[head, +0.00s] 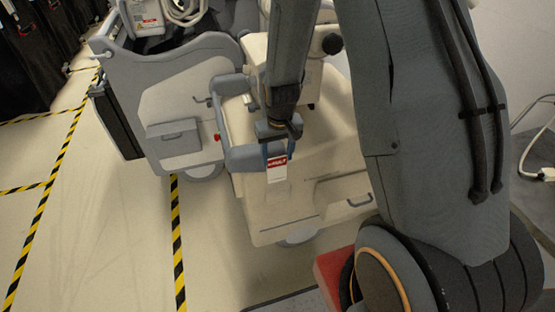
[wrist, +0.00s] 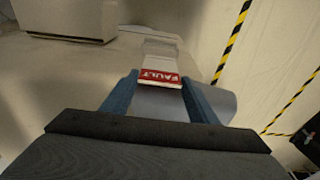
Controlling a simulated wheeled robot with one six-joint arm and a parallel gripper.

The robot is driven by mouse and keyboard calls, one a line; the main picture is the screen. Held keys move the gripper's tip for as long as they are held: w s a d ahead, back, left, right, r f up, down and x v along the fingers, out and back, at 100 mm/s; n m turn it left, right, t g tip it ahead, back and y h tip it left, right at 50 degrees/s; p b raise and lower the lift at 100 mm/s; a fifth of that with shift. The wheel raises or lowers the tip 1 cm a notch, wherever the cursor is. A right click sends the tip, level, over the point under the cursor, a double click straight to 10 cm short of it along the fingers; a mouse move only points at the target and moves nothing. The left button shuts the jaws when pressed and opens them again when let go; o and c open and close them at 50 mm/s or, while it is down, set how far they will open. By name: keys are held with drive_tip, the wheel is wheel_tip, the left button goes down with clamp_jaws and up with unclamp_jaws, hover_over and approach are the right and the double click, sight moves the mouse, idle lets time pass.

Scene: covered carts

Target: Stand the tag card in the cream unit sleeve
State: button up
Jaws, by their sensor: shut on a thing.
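My gripper (head: 277,150) is shut on the tag card (head: 277,163), which has a red FAULT band and a pale lower part. In the wrist view the card (wrist: 160,78) sits between the blue fingers, with its pale part running away from me. The cream unit (head: 272,217) stands below and behind the card in the head view. The card's pale end blends with the cream surface. I cannot make out the sleeve clearly, or tell whether the card touches it.
Yellow-black tape (head: 178,240) marks the open floor at the left.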

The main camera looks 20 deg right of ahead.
sight(278, 165)
drive_tip(key=shift+d+f+b, duration=0.2)
drive_tip(key=shift+f+b, duration=0.2)
drive_tip(key=shift+f, duration=0.2)
drive_tip(key=shift+f+b, duration=0.95)
drive_tip(key=shift+f, duration=0.55)
drive_tip(key=o, duration=1.4)
drive_tip(key=shift+s+a+r+b, duration=0.1)
drive_tip(key=shift+s+r+b, duration=0.05)
drive_tip(key=shift+r, duration=1.15)
drive_tip(key=shift+s+d+r+b, duration=0.1)
drive_tip(key=shift+s+r+b, duration=0.05)
drive_tip(key=shift+r, duration=1.15)
drive_tip(key=shift+s+a+r+b, duration=0.1)
drive_tip(key=shift+s+r+b, duration=0.05)
drive_tip(key=shift+r, duration=1.15)
